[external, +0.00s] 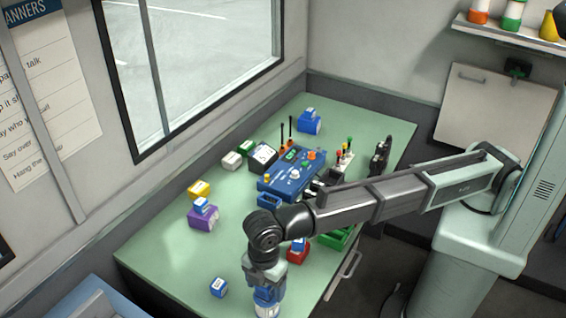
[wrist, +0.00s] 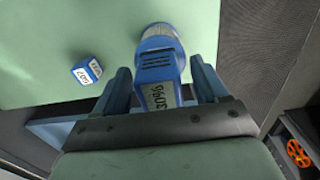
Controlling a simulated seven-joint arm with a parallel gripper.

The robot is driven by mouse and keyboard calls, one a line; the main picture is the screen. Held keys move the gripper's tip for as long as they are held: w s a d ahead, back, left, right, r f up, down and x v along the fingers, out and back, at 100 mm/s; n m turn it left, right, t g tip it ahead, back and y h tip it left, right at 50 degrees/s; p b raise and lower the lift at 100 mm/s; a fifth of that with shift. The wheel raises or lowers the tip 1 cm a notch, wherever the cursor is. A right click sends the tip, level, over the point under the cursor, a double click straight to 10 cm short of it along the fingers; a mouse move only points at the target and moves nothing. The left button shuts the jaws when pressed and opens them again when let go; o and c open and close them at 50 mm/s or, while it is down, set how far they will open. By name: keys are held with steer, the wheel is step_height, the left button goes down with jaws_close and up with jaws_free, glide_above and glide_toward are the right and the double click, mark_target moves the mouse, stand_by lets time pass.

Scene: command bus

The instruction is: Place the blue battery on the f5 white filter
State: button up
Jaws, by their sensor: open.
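My gripper (wrist: 162,78) is open, low over the near edge of the table, with a finger on each side of a blue object (wrist: 160,62). I cannot read an f5 label anywhere.
A blue control panel (external: 290,178) stands mid-table. A purple block (external: 202,219) with a blue and white piece on it, a yellow block (external: 199,190) and a whitish block (external: 231,161) stand left. A red block (external: 297,256) is near my arm. The front-left table is mostly clear.

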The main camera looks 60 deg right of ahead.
step_height(320, 180, up, 12)
steer(key=shift+f, duration=0.1)
stand_by(0.4)
stand_by(0.5)
